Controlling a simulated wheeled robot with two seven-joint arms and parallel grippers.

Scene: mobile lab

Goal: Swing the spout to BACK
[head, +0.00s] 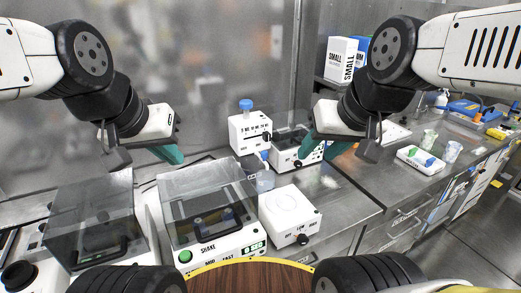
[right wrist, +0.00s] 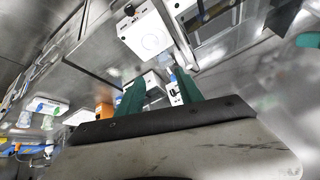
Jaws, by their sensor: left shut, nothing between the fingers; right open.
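A white box-shaped unit (head: 248,133) with a blue cap on top stands at the back of the bench. It has small black markings and a dark knob at its right side. A small blue-and-white part shows below its front; I cannot tell for sure which part is the spout. My right gripper (head: 316,147) has teal fingers and is open, in front of a white unit with a dark cover. In the right wrist view, its fingers (right wrist: 158,92) are apart, with a white thing visible beyond the gap. My left gripper (head: 168,154) is shut and empty, left of the capped unit.
A shaker (head: 215,250) with a clear lid and a white plate unit (head: 290,208) stand in front. Another clear-lidded box (head: 93,215) is at left. A white rack (head: 420,158) and cups are on the right bench. Bare metal bench (head: 345,190) lies at centre right.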

